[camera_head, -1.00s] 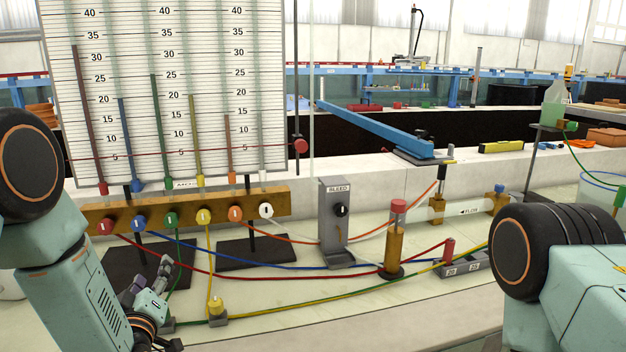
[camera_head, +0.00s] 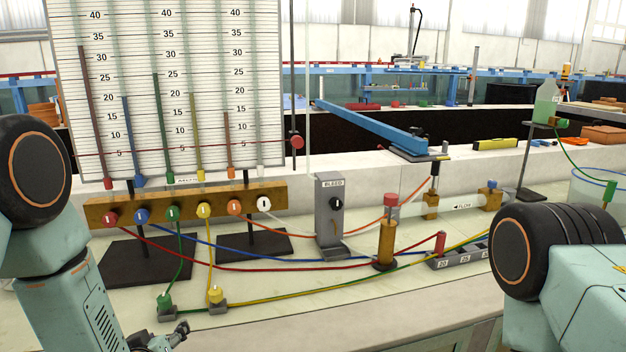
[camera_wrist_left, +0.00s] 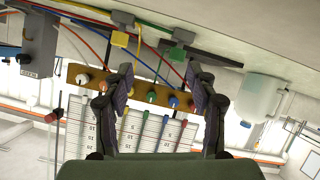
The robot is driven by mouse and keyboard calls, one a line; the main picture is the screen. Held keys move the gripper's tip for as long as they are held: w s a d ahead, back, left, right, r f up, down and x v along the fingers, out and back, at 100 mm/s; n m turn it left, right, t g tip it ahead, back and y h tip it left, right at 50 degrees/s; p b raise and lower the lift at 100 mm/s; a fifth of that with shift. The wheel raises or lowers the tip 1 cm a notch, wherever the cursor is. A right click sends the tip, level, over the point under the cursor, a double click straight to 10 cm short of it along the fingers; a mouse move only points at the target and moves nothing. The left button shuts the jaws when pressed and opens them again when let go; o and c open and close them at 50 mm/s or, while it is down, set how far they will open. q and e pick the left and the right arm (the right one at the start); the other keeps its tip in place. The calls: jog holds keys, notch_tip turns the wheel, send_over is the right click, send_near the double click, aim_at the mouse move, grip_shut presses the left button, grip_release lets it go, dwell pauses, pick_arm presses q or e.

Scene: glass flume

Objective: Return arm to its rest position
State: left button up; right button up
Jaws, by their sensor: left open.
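My left arm comes in from the left edge of the head view. Its gripper (camera_head: 165,340) is low at the bottom edge, partly cut off, just below the green-capped connector block (camera_head: 166,304). In the left wrist view my left gripper (camera_wrist_left: 162,90) shows two dark fingers wide apart with nothing between them touching either. Beyond them, apart from the fingers, is the brass manifold (camera_wrist_left: 150,88) with coloured knobs. My right arm shows at the right of the head view; its gripper is not in view.
The manifold (camera_head: 190,204) stands before the manometer board (camera_head: 170,90) on dark bases. A yellow-capped block (camera_head: 216,298), the bleed box (camera_head: 331,222) and a red-capped brass post (camera_head: 386,240) stand on the bench. Coloured tubes cross the bench top. The front bench strip (camera_head: 330,325) is clear.

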pick_arm(q)
jog(key=s+d+f+m+g+h, duration=0.1)
jog(key=s+d+f+m+g, duration=0.15)
jog(key=s+f, duration=0.45)
jog(key=s+d+f+m+g+h, duration=0.1)
jog(key=s+f+g, duration=0.35)
jog(key=s, duration=0.55)
jog(key=s+d+f+m+g, duration=0.1)
jog(key=s+f+g, duration=0.1)
jog(key=s, duration=0.7)
jog(key=s+d+f+g, duration=0.1)
jog(key=s+f+g, duration=0.2)
jog(key=s, duration=0.7)
jog(key=shift+d+m+g+b, duration=0.25)
jog(key=shift+m+g+b, duration=0.1)
jog(key=shift+b, duration=0.1)
